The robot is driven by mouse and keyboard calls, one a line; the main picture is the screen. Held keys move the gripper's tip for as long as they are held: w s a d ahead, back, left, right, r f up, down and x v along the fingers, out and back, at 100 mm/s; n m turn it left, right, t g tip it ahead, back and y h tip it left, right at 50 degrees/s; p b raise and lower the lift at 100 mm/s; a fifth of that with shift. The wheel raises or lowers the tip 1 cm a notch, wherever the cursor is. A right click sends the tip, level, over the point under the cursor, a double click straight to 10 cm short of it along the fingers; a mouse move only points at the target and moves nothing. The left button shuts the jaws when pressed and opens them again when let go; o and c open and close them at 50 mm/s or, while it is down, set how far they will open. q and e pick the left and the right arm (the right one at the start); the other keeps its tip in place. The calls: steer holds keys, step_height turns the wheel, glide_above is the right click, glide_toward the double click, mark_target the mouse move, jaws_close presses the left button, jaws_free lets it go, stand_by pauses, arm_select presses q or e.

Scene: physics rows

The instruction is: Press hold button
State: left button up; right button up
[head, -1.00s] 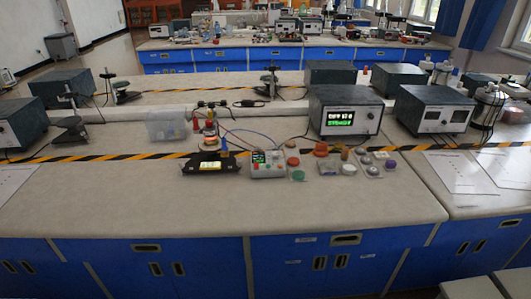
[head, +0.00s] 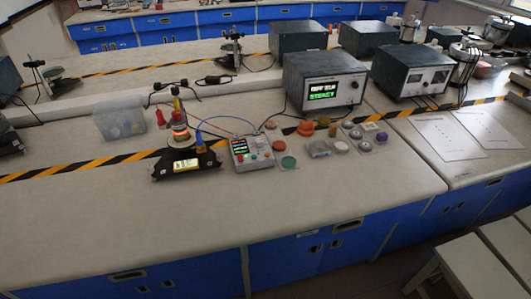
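A small light-grey control box (head: 252,155) sits on the near bench, right of centre-left. Its dark screen (head: 239,145) shows lines of coloured text. Small buttons and a red spot show on its face, but their labels are too small to read, so I cannot tell which is the hold button. A larger grey instrument (head: 325,83) stands behind it to the right, with a lit display (head: 323,91) of white text above green text and a knob at its right. Neither of my grippers is in view.
A black stand with a glowing coil (head: 182,140) is just left of the box, with wires running to it. Small coloured pots, including an orange one (head: 306,129), lie to the right. A clear bin (head: 120,118) stands to the left. The front bench top is clear.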

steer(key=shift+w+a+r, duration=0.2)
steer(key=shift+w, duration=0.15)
